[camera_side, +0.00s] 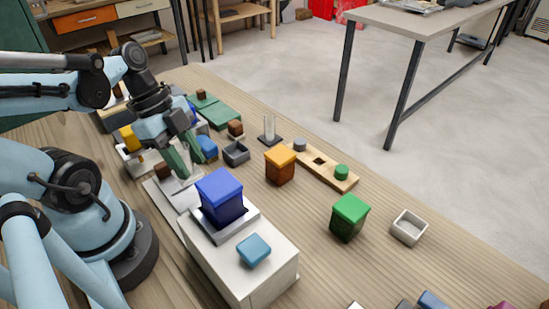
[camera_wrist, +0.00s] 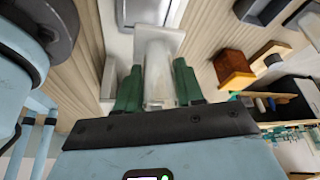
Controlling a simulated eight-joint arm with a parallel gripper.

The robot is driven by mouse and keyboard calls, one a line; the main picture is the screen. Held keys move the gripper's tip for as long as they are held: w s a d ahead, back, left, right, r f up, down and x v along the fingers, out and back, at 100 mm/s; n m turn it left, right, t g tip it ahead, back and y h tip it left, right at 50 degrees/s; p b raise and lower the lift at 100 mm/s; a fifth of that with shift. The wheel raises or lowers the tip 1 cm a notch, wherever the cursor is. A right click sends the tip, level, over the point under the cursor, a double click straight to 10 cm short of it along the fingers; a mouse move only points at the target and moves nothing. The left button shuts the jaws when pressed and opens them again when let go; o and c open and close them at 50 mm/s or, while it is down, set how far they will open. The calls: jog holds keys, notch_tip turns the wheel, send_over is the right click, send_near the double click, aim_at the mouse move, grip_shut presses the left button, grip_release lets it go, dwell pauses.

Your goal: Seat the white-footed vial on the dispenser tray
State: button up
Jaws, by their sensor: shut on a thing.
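My gripper (camera_side: 177,160) has two green fingers shut on the white-footed vial, a clear vial with a pale square foot. In the wrist view the vial (camera_wrist: 160,80) is between the fingertips (camera_wrist: 158,88), and its white foot (camera_wrist: 160,36) points away from my gripper. In the side view the fingers partly hide the vial. The foot is over or near a pale flat plate (camera_side: 164,202), apparently the dispenser tray, beside a white block with a blue lidded box (camera_side: 222,200). I cannot tell whether the foot touches the plate.
A light blue block (camera_side: 253,249) lies on the white block (camera_side: 255,275). An orange box (camera_side: 280,166), a green box (camera_side: 349,216), a small grey bin (camera_side: 236,153) and a clear rod on a dark base (camera_side: 269,128) stand to the right. Bare table lies between several of them.

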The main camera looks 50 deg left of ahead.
jog(key=shift+s+a+f, duration=0.1)
jog(key=shift+s+f, duration=0.25)
jog(key=shift+s, duration=0.15)
jog(key=shift+f, duration=2.7)
jog(key=o, duration=1.2)
jog(key=shift+r, duration=0.1)
